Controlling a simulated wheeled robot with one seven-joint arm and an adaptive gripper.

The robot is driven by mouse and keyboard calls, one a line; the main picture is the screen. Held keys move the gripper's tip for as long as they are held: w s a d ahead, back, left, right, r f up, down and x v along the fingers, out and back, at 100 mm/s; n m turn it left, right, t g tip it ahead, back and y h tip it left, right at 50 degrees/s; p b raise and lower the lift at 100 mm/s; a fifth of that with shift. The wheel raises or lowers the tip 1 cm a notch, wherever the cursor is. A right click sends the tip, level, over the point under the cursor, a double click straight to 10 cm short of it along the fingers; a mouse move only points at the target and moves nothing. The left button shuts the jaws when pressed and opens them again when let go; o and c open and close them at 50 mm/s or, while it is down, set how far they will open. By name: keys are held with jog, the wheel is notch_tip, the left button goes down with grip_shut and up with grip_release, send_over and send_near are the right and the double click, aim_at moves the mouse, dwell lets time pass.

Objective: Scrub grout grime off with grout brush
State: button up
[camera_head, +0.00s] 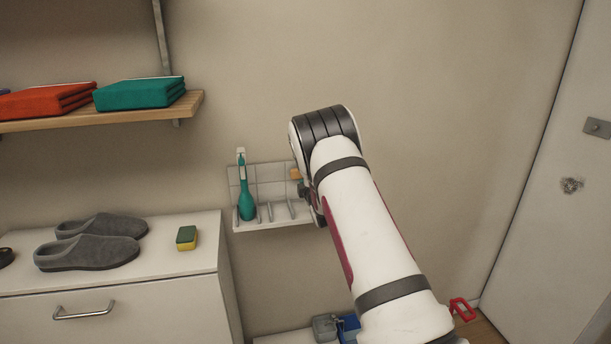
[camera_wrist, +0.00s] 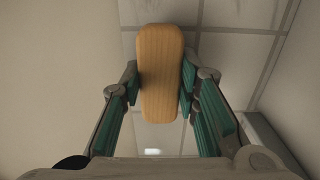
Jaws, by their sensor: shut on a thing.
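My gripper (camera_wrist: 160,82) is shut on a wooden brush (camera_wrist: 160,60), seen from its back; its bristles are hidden. In the head view the brush (camera_head: 296,174) is a small tan patch, and my gripper (camera_head: 303,189) is largely hidden by my arm. The brush is at the right end of a tiled wall rack (camera_head: 270,174); I cannot tell whether it touches the rack. Light tiles with grout lines show behind it in the wrist view.
A teal-handled brush (camera_head: 246,203) stands in the rack's left part. A sponge (camera_head: 187,238) and grey slippers (camera_head: 92,240) lie on the white cabinet (camera_head: 140,265). Folded towels (camera_head: 140,93) lie on the shelf above. Grey and blue containers (camera_head: 326,326) sit low down. The wall right of my arm is clear.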

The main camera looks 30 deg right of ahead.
jog(key=shift+s+d, duration=0.25)
jog(key=shift+d, duration=0.5)
jog(key=shift+s+d, duration=0.25)
jog(key=shift+d, duration=0.55)
jog(key=shift+s+d, duration=0.25)
jog(key=shift+d, duration=0.5)
jog(key=shift+a, duration=0.1)
jog(key=shift+w+a+r+b, duration=0.1)
jog(key=shift+w+a, duration=0.2)
jog(key=shift+a, duration=0.5)
jog(key=shift+w+a+f+b, duration=0.1)
jog(key=shift+w+a, duration=0.15)
jog(key=shift+a, duration=0.5)
jog(key=shift+w+a+r+b, duration=0.1)
jog(key=shift+w+a, duration=0.2)
jog(key=shift+a, duration=0.5)
jog(key=shift+d, duration=0.1)
jog(key=shift+s+d, duration=0.25)
jog(key=shift+d, duration=0.55)
jog(key=shift+s+d, duration=0.3)
jog(key=shift+d, duration=0.45)
jog(key=shift+s+d, duration=0.25)
jog(key=shift+d, duration=0.55)
jog(key=shift+a, duration=0.1)
